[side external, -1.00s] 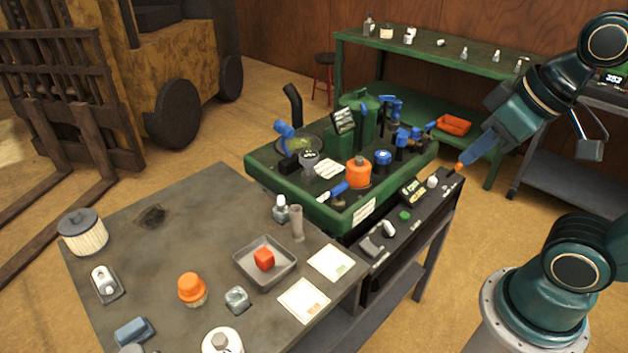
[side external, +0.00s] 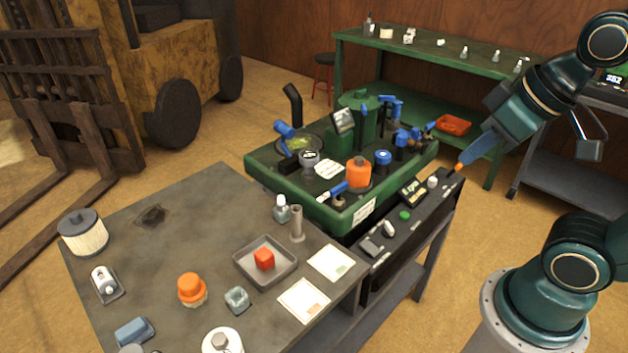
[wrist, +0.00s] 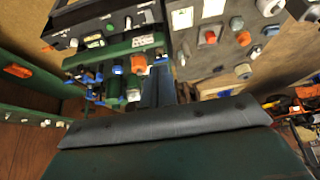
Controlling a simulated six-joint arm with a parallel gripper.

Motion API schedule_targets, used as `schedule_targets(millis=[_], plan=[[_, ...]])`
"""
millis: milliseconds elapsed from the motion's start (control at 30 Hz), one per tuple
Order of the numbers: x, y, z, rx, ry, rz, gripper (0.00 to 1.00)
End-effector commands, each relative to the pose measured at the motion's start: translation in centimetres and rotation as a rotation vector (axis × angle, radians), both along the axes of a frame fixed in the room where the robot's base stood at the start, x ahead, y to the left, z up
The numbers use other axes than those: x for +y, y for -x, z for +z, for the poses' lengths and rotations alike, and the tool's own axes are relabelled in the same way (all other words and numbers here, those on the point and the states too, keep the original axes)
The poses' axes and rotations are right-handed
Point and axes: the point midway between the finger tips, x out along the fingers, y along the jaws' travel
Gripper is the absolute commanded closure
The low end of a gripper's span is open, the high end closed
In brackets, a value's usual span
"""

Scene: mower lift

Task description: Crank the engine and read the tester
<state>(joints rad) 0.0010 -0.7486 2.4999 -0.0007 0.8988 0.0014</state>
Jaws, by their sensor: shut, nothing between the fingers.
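The engine test stand is a green tray (side external: 312,208) with a green engine body (side external: 361,122), blue fittings and an orange cap (side external: 358,172). A small tilted screen (side external: 343,120) stands on it; its text is too small to read. A black control panel (side external: 385,250) runs along the front, with a green button (side external: 405,215), a light knob (side external: 432,182), switches and a small display (side external: 413,190). The wrist view also shows the panel (wrist: 128,22).
A grey table (side external: 150,260) at the front left holds a tray with a red cube (side external: 263,259), cards, bottles and a filter (side external: 82,232). A green bench (side external: 440,50) stands behind. A screen with digits (side external: 613,79), not clearly legible, is at the right edge. A forklift stands at the left.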

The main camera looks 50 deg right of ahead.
Motion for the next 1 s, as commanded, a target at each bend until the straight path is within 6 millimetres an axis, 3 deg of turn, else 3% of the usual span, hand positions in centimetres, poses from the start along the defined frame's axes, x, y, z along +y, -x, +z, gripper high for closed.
schedule_targets(millis=[367,1000], plan=[[-0.4,-2.2,-0.9,0.018,-0.045,-0.082,1.0],[-3.6,-9.9,-6.0,0.064,-0.306,-0.446,1.0]])
